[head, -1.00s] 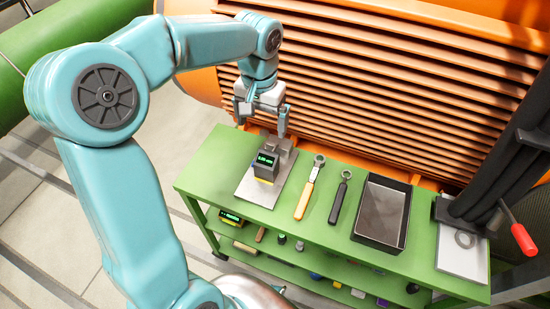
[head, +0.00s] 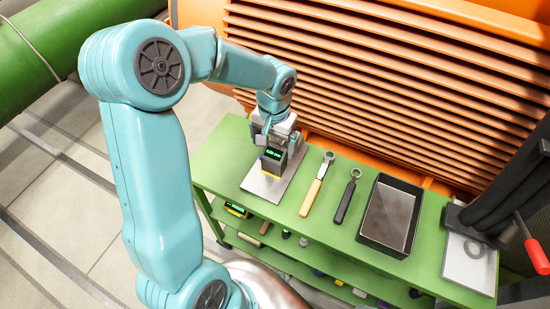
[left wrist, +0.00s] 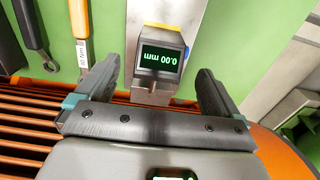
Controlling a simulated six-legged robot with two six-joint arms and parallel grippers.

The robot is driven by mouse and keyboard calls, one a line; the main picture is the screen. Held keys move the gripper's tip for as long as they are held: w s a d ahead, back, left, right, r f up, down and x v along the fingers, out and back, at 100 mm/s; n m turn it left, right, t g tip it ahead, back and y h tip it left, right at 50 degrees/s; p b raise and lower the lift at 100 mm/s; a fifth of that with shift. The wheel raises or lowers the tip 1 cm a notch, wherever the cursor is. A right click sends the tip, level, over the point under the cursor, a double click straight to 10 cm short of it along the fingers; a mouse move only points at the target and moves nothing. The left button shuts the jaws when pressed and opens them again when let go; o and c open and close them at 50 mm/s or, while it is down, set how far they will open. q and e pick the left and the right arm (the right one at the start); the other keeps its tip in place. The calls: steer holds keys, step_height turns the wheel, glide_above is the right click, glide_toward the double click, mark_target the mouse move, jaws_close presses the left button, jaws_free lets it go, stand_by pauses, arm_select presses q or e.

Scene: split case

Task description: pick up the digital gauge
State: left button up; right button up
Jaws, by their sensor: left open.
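The digital gauge (head: 273,161) is a small dark block with a yellow edge and a lit green display. It stands on a grey metal plate (head: 262,187) at the left end of the green bench top. In the left wrist view the gauge (left wrist: 161,52) reads 0.00 mm, upside down. My left gripper (head: 278,140) is open just behind and above the gauge, partly covering it in the head view. In the left wrist view the open fingers (left wrist: 158,75) lie to either side of the gauge's lower part, with gaps; contact is not visible. My right gripper is not in view.
Right of the plate lie an orange-handled wrench (head: 316,184), a black-handled wrench (head: 345,197) and a dark open tray (head: 388,215). An orange louvred housing (head: 380,80) rises behind the bench. A lower shelf holds several small items, including a similar yellow-black device (head: 237,210).

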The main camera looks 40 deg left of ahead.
mark_target(275, 151)
arm_select(q)
steer(key=shift+w+f, duration=0.1)
steer(key=shift+f, duration=2.15)
steer(key=c, duration=1.2)
